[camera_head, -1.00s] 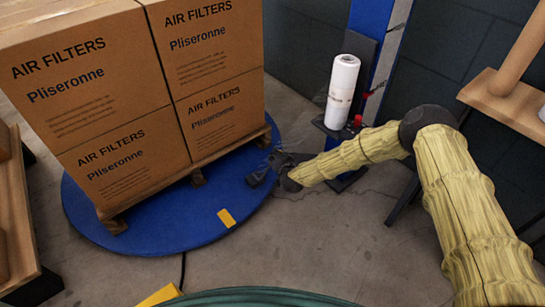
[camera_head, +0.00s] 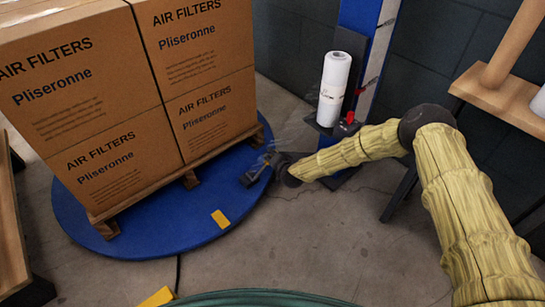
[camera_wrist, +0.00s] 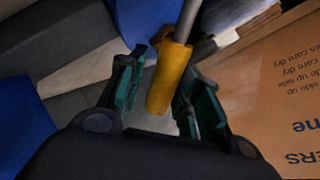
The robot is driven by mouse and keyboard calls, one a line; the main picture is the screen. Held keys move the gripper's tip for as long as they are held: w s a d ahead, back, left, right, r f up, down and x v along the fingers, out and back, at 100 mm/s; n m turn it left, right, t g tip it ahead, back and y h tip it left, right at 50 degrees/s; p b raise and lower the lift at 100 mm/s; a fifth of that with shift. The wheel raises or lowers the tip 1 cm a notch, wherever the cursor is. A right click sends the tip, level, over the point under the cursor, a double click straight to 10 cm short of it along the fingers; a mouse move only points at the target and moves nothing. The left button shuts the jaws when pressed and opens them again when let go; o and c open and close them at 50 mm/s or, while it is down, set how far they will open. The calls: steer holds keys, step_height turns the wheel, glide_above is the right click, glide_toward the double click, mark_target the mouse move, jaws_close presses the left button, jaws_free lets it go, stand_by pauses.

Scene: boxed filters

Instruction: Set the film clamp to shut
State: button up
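In the wrist view a yellow grip (camera_wrist: 170,78) on a grey metal rod, apparently the film clamp's handle, lies between the two teal-padded fingers of my gripper (camera_wrist: 158,92). The fingers stand apart with a gap on each side of the grip. In the head view my gripper (camera_head: 258,169) is low at the right rim of the blue turntable (camera_head: 150,240), near the pallet's corner. The clamp cannot be made out there. Whether it stands open or shut cannot be told.
Stacked air filter boxes (camera_head: 115,110) stand on a wooden pallet (camera_head: 190,180) on the turntable. A white film roll (camera_head: 335,88) stands on the blue mast's carriage behind my arm. A wooden shelf (camera_head: 500,95) is at the right.

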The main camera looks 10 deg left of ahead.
stand_by(0.3)
steer(key=v, duration=1.2)
stand_by(0.3)
steer(key=s+d+f+n+g+h, duration=0.1)
steer(key=s+d+f+g, duration=0.2)
steer(key=s, duration=0.5)
steer(key=s+d+f+n+g, duration=0.1)
steer(key=s+d+f, duration=0.35)
steer(key=s, duration=0.25)
steer(key=s+d+f+n+g+h, duration=0.1)
steer(key=s+d+f, duration=0.2)
steer(key=s+d, duration=0.35)
steer(key=s+d+r+g+h, duration=0.2)
steer(key=s+d+g, duration=0.1)
steer(key=s+d, duration=0.85)
steer(key=s+d+r+g+h, duration=0.25)
steer(key=s+d, duration=0.55)
steer(key=s, duration=0.7)
steer(key=shift+n, duration=0.3)
step_height(320, 180, up, 37)
steer(key=p, duration=3.8)
steer(key=shift+a+p, duration=0.2)
steer(key=shift+p, duration=0.15)
